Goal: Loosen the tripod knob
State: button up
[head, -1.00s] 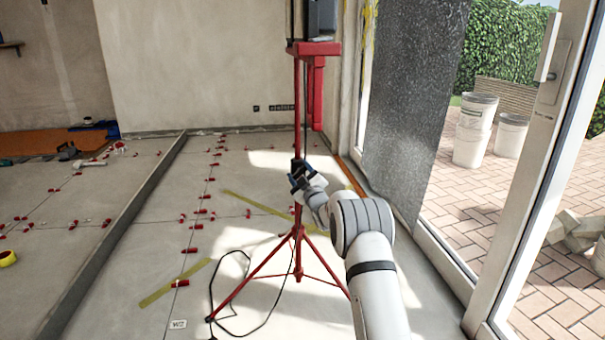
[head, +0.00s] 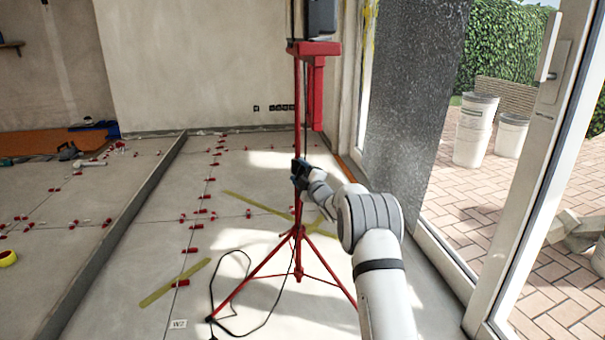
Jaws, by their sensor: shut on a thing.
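The red tripod (head: 298,220) stands upright on the tiled floor in the middle of the head view, its legs spread. A red bracket and a dark box sit at its top. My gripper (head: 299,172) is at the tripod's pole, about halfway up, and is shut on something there. The knob itself cannot be made out; the dark fingers and the pole cover that spot. My arm reaches in from the lower right.
A black cable (head: 238,290) lies looped on the floor by the left tripod leg. Red levelling clips (head: 194,250) dot the tile joints. A long raised edge (head: 120,225) runs at left. A glass door frame (head: 530,180) and a dark slab (head: 415,100) stand at right.

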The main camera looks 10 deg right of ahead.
aim_at(302, 174)
jog(key=o, duration=1)
jog(key=p+v, duration=0.2)
jog(key=v, duration=0.4)
jog(key=shift+s+d, duration=0.2)
jog(key=shift+s, duration=0.1)
jog(key=shift+s+d+f, duration=0.15)
jog(key=shift+s+f, duration=0.05)
jog(key=shift+s, duration=0.3)
